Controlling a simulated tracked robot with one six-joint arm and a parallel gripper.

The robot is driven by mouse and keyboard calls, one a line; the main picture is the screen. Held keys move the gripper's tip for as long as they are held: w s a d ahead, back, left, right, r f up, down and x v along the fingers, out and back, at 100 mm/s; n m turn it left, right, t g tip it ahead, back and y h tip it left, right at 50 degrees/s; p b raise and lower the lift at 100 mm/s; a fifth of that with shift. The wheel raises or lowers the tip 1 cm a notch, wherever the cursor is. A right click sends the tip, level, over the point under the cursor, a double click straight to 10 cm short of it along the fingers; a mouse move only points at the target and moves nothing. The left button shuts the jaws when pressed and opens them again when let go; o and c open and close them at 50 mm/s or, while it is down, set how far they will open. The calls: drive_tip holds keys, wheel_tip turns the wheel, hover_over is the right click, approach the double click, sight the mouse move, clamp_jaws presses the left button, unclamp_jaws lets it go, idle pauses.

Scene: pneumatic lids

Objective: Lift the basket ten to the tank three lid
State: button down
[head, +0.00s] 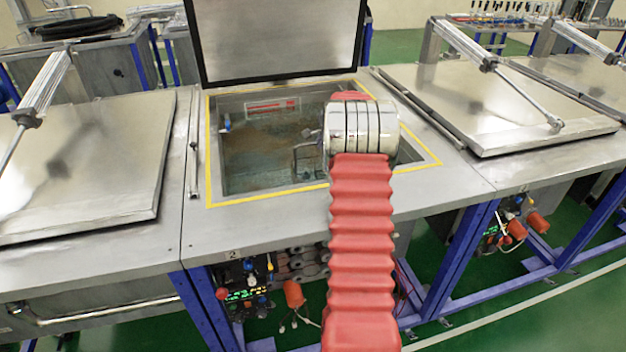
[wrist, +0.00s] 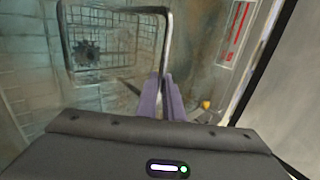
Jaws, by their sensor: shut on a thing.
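A wire-mesh basket (wrist: 125,45) with a dark gear-like part (wrist: 87,53) in it hangs inside the open middle tank (head: 260,150). My gripper (wrist: 165,98) is shut on the basket's metal handle (wrist: 166,40) in the wrist view. In the head view my arm hides the gripper, and only a bit of the metal frame (head: 303,155) shows beside it. No basket number can be read. The middle tank has a "2" at its front edge and its lid (head: 275,40) stands raised. The right lid (head: 510,100) is shut; no number shows on it.
A shut lid (head: 85,160) lies to the left. Pneumatic cylinders (head: 465,42) stand over the side lids. The yellow-edged opening has walls close to my arm. Hoses and valves (head: 245,290) sit below the front edge.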

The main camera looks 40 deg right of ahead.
drive_tip(key=shift+r, duration=1.5)
wheel_tip(320, 180, up, 22)
drive_tip(key=shift+f, duration=0.15)
idle(2.1)
idle(3.3)
